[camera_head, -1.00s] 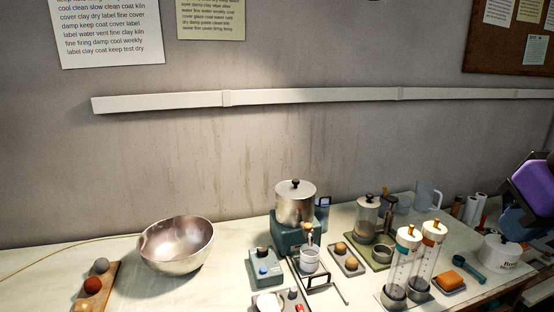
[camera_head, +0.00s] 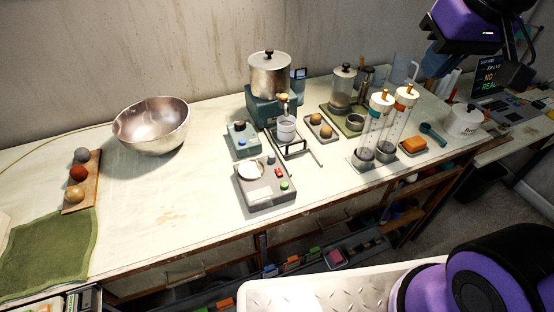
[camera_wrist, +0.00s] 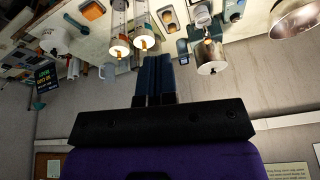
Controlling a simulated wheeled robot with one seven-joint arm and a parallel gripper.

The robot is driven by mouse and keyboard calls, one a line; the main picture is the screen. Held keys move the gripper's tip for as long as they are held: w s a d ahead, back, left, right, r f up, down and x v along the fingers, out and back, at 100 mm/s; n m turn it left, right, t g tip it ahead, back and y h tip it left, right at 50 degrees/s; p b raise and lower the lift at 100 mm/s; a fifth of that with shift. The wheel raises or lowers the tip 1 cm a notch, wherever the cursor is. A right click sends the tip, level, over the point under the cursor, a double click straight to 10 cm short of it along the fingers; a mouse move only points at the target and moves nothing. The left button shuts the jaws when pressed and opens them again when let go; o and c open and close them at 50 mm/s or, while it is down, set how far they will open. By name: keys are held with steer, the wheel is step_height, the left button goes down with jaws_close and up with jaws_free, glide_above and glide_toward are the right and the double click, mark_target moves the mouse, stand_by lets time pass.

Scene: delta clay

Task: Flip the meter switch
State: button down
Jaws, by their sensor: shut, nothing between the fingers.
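A grey box with a round white dial, which looks like the meter (camera_head: 266,196), sits near the front edge of the bench in the head view. On its right side are a small red part (camera_head: 279,173) and a green button (camera_head: 284,185); a dark knob is at its back. Which part is the switch, and its position, I cannot tell for sure. My gripper (camera_wrist: 153,62) shows in the wrist view with its fingers together and empty. It is well away from the meter, which I cannot make out in that view.
A teal box with a blue knob (camera_head: 242,141) stands just behind the meter. A pot on a teal base (camera_head: 270,76), a burner stand, and two tall tubes (camera_head: 378,125) crowd the right and back. A metal bowl (camera_head: 152,126) is at left. Bare bench lies left of the meter.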

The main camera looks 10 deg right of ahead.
steer(key=w+a+f+n+g, duration=0.1)
steer(key=w+a+f+g, duration=0.1)
steer(key=w+a+f, duration=0.6)
steer(key=n+g, duration=0.1)
steer(key=g, duration=0.1)
glide_above(278, 169)
step_height(278, 169, down, 11)
steer(key=shift+f+h, duration=0.2)
steer(key=shift+h, duration=0.2)
step_height(278, 169, down, 14)
